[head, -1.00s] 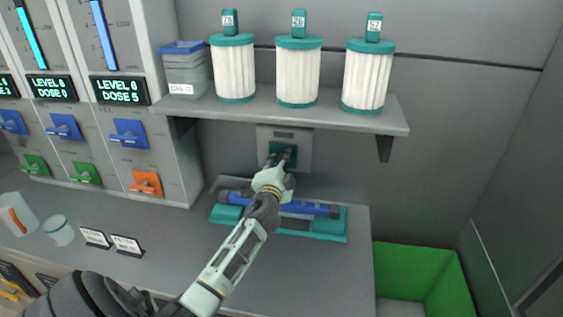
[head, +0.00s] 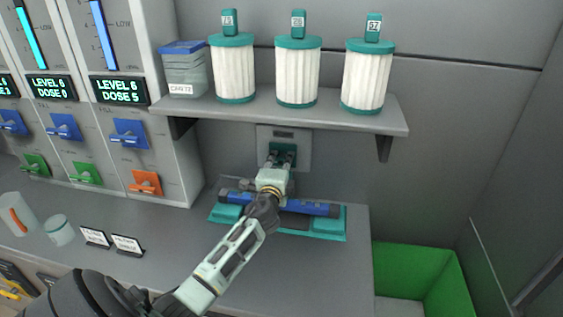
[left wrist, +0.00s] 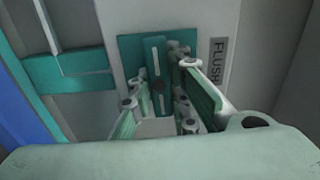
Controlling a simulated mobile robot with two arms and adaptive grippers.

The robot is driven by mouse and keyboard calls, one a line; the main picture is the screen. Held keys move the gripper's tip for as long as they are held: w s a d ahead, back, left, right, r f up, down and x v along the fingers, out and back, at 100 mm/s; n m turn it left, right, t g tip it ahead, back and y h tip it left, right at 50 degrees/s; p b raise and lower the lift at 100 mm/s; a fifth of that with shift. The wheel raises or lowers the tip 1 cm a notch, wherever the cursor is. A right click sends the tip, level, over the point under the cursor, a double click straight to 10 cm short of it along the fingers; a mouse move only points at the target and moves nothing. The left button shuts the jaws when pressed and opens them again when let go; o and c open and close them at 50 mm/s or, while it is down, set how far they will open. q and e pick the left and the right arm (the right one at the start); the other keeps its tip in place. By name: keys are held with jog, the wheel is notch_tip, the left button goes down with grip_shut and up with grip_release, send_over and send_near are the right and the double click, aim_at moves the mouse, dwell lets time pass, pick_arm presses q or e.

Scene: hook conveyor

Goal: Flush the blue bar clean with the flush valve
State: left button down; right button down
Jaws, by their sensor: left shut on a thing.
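The flush valve (head: 276,148) is a teal handle on a grey wall plate under the shelf. In the left wrist view its upright teal handle (left wrist: 155,62) stands in front of a teal square beside a FLUSH label (left wrist: 215,62). My left gripper (head: 283,161) is at the valve, with its fingers (left wrist: 163,74) on either side of the handle and shut on it. The blue bar (head: 315,207) lies across a teal cradle (head: 334,226) on the counter below. My wrist hides the bar's middle. My right gripper is out of view.
Filter cartridges (head: 298,73) and a grey container (head: 183,72) stand on the shelf (head: 290,113) above. A green bin (head: 415,258) is at the lower right. A panel with levers (head: 130,135) is at the left.

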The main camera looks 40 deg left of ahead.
pick_arm(q)
jog(key=c, duration=1.6)
grip_release()
jog(key=shift+c, duration=0.2)
jog(key=v, duration=1.2)
jog(key=shift+d, duration=0.1)
